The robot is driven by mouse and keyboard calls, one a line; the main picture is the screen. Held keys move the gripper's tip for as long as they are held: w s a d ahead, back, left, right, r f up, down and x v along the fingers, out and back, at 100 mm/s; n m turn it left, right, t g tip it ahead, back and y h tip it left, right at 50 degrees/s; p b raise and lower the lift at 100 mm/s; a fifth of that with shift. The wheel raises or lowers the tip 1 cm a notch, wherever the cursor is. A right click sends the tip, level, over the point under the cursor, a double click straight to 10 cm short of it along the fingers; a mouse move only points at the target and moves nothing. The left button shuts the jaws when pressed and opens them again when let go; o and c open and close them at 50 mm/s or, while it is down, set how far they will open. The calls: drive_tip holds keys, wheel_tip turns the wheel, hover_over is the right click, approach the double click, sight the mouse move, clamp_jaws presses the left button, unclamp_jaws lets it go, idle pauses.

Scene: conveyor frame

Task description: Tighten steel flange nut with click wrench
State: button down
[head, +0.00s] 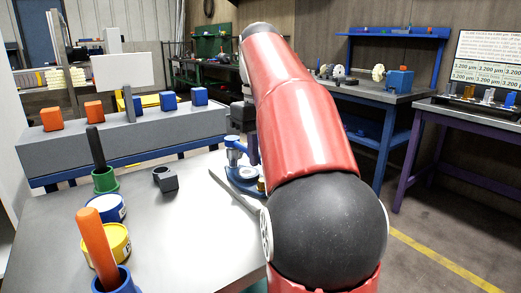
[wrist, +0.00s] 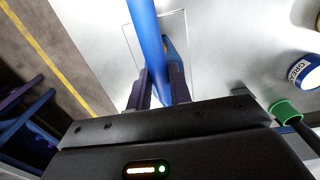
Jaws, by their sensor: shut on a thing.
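My gripper (wrist: 159,88) is shut on a long blue bar (wrist: 146,38), which I take to be the click wrench's handle. The bar runs between the two dark fingers and out of the top of the wrist view. In the head view my red arm hides most of the gripper. A blue fixture (head: 243,176) stands on the grey table beside the arm, with a small brass-coloured part (head: 261,185) at its right. Part of a blue and yellow thing (wrist: 168,47) shows behind the bar in the wrist view. I cannot make out the steel flange nut or the wrench's head.
A grey conveyor frame (head: 125,139) with coloured cubes stands behind.

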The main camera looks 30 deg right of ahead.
drive_tip(key=shift+f+b, duration=0.55)
drive_tip(key=shift+f, duration=0.4)
